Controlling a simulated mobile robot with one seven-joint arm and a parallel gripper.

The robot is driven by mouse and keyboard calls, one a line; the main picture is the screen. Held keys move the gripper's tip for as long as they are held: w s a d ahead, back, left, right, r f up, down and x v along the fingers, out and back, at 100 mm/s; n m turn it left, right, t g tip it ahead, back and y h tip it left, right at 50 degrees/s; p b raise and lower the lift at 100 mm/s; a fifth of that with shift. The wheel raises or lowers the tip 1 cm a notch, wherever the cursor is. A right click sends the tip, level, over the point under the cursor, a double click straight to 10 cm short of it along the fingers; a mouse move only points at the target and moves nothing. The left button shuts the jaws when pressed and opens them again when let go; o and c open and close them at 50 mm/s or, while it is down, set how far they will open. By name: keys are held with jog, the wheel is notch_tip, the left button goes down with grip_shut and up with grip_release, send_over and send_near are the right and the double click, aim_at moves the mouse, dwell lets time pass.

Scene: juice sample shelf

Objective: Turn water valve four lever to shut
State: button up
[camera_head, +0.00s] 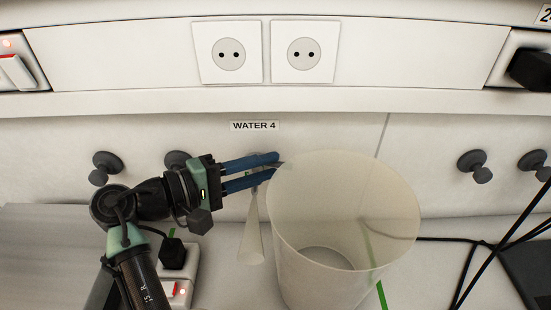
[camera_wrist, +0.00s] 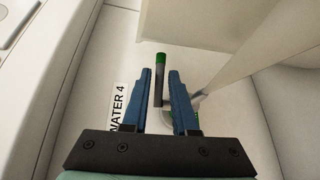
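The WATER 4 label (camera_head: 254,126) is on the back wall, and it also shows sideways in the wrist view (camera_wrist: 119,107). The valve lever (camera_wrist: 160,85) is a dark bar with a green tip. In the wrist view it appears between the two blue fingers of my gripper (camera_wrist: 160,73), with gaps on both sides. My gripper (camera_head: 278,165) is open and reaches rightward just below the label in the head view. The fingers and a large container hide most of the valve there. A pale tapered spout (camera_head: 251,235) hangs below the fingers.
A large translucent container (camera_head: 345,220) stands right beside the fingertips. Dark knobs (camera_head: 472,166) are on the wall at both sides. Two sockets (camera_head: 266,53) are above. A power strip with a plug (camera_head: 178,262) lies below my arm. Black cables (camera_head: 470,260) run at the right.

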jog(key=shift+x, duration=1.3)
grip_shut()
dwell(0.5)
